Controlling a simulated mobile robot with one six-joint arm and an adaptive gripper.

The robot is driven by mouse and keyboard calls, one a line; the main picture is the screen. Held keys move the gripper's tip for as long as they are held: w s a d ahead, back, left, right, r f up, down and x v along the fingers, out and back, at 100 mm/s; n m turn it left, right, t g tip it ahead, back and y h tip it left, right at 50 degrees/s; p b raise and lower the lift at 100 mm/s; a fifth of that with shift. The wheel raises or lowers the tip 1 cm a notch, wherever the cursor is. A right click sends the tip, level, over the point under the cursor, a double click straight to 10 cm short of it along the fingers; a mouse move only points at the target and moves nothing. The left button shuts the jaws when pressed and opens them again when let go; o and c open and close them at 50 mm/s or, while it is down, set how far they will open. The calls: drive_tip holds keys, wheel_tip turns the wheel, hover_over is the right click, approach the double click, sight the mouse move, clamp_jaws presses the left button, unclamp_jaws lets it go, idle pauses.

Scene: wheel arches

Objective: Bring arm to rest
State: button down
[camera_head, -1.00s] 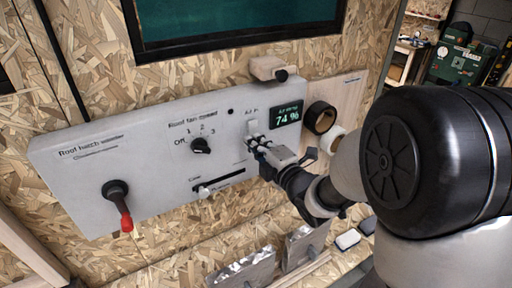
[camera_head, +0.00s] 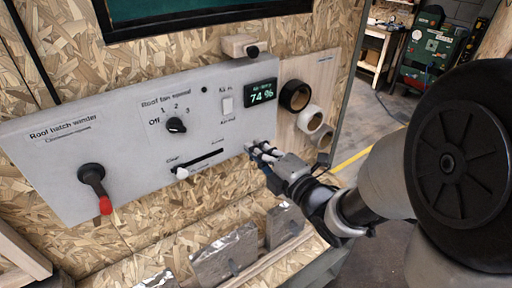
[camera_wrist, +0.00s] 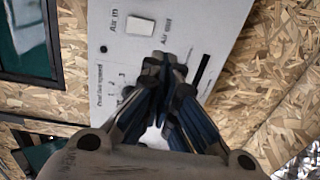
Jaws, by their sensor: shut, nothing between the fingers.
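My gripper (camera_head: 262,152) is shut and empty. In the head view it is near the lower right edge of a grey control panel (camera_head: 60,190), below a white rocker switch (camera_head: 227,105). I cannot tell whether it touches the panel. In the wrist view my gripper's fingers (camera_wrist: 165,75) are closed together in front of the panel (camera_wrist: 215,20), with the switch (camera_wrist: 140,26) beyond them. The arm reaches in from the right.
The panel carries a red-tipped crank (camera_head: 92,178), a fan knob (camera_head: 176,125), a slider (camera_head: 181,172) and a display (camera_head: 261,92) reading 74 %. Tape rolls (camera_head: 294,95) hang to the right. Foil-covered blocks (camera_head: 225,257) stand on the ledge below.

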drive_tip(key=s+d+f+m+g+h+b, duration=0.1)
drive_tip(key=s+d+m+h, duration=0.2)
drive_tip(key=d+m+h, duration=0.3)
drive_tip(key=s+d+f+m+g+h+b, duration=0.2)
drive_tip(key=d+m+h, duration=0.1)
drive_tip(key=d+m, duration=0.4)
drive_tip(key=s+f+m+g+b, duration=0.2)
drive_tip(key=s+f+m+g, duration=0.2)
drive_tip(key=s+m, duration=0.7)
drive_tip(key=s+g, duration=0.2)
drive_tip(key=s, duration=0.8)
drive_tip(key=shift+s+m+g+h, duration=0.4)
drive_tip(key=c, duration=2.3)
unclamp_jaws()
drive_tip(key=shift+d, duration=0.1)
